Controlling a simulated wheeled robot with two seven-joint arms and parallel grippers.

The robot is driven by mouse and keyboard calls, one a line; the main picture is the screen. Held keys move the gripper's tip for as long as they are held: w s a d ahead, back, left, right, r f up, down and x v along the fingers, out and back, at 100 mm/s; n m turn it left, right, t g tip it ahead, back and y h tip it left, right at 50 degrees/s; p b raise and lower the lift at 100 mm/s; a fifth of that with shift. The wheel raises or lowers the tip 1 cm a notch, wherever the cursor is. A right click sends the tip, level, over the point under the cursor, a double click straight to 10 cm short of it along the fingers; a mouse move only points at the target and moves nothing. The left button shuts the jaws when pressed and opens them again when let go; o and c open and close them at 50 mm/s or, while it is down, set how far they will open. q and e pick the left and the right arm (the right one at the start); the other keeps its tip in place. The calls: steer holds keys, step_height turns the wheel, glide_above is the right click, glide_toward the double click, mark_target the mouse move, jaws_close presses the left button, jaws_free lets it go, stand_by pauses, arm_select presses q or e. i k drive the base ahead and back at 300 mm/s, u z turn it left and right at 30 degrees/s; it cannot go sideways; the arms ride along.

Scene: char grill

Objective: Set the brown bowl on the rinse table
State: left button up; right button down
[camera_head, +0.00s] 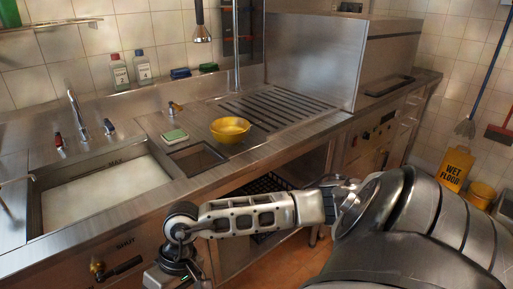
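No brown bowl shows in the head view; the only bowl seen is a yellow one (230,130). It stands upright on the steel counter (225,172), behind the small square recess and at the left end of the slatted drain area (278,108). I cannot tell which part of the counter is the rinse table. An arm of mine comes in from the right, and its gripper (168,276) is low at the bottom edge, in front of the counter and apart from the bowl. Its fingers are cut off by the frame. My other gripper is out of view.
A sink basin (105,186) with whitish contents is at left, with a tap (76,112) behind. A green-topped sponge (174,136) lies beside the recess (197,158). Two bottles (143,68) stand at the back. A yellow wet-floor sign (456,168) is at right.

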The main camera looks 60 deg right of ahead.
mark_target(271, 107)
steer(key=u, duration=2.35)
steer(key=k, duration=2.1)
steer(key=z, duration=2.4)
